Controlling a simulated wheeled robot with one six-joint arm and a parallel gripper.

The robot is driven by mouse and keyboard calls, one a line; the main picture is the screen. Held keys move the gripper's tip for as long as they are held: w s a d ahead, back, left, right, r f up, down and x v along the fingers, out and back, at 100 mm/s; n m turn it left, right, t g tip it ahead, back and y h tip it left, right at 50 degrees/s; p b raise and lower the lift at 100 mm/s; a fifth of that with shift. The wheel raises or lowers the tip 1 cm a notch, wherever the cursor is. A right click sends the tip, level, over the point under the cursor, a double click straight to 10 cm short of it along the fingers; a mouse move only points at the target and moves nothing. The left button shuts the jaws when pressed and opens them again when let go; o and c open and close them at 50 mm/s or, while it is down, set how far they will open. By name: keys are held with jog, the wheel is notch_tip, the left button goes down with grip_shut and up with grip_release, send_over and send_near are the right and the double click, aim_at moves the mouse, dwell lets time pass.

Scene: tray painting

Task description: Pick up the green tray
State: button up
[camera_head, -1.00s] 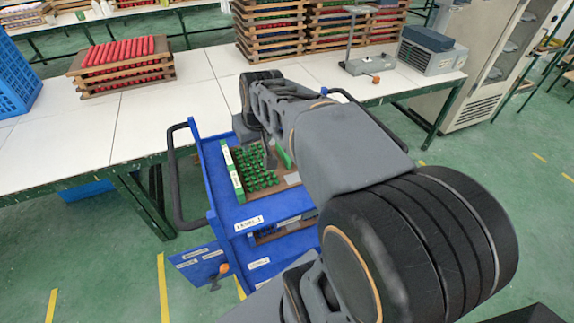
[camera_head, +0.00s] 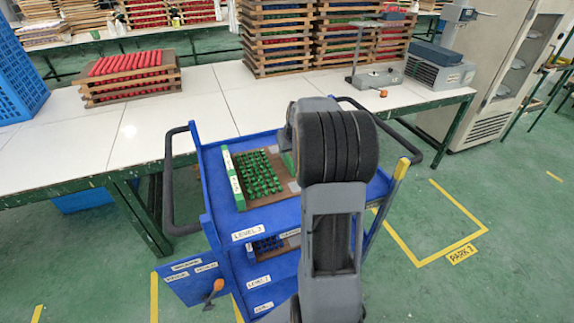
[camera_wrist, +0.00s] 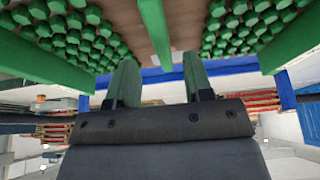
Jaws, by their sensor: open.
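The green tray (camera_head: 283,174) lies on the top level of the blue cart (camera_head: 216,190). It is a brown board with rows of green pieces and a green side rail with white labels. In the wrist view its green bars and pieces (camera_wrist: 40,62) fill the upper part. My gripper (camera_wrist: 160,80) is open, its two green fingers apart, with the tray's middle green bar (camera_wrist: 156,32) lying in line with the gap between them. I cannot tell whether the fingers touch the bar. In the head view my arm hides the gripper and the tray's right side.
A white table (camera_head: 130,130) stands behind the cart, with a stack of red trays (camera_head: 128,88) and taller stacks (camera_head: 280,45) on it. The cart has black side handles (camera_head: 168,180) and lower levels. Green floor at the right, with a yellow-marked bay (camera_head: 445,245), is free.

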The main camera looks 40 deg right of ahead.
aim_at(288, 156)
jog(key=shift+x, duration=2.85)
jog(key=shift+w+a, duration=0.1)
grip_shut()
jog(key=shift+r, duration=0.2)
